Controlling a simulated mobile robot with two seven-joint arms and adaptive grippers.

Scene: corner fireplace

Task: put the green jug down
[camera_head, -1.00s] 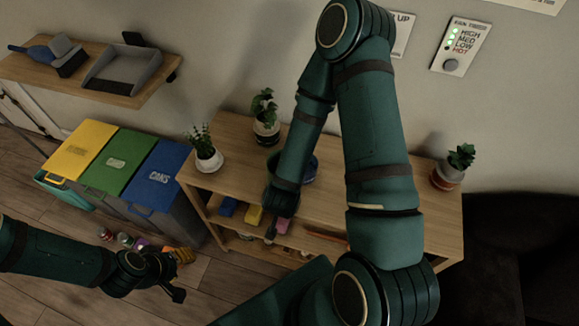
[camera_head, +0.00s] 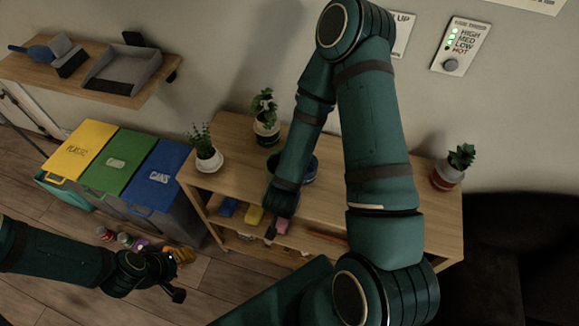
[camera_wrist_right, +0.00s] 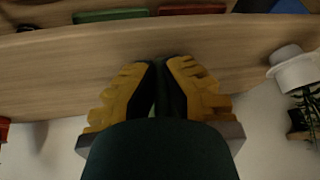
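I cannot make out the green jug for certain. In the head view a dark bluish vessel (camera_head: 309,170) shows on the tabletop, partly hidden behind my right forearm. My right gripper (camera_head: 279,215) is low at the front edge of the wooden shelf unit (camera_head: 350,197). In the right wrist view its yellow fingers (camera_wrist_right: 161,75) are close together, with a thin dark strip between them. A dark teal shape fills the bottom there; I cannot tell whether it is my wrist or a held thing. My left gripper (camera_head: 176,272) is low at the left, its fingers unclear.
Potted plants stand on the unit: a white pot (camera_head: 208,159), one at the back (camera_head: 266,130) and one at the right (camera_head: 448,175). Yellow, green and blue bins (camera_head: 160,172) stand left. The tabletop's right part looks clear.

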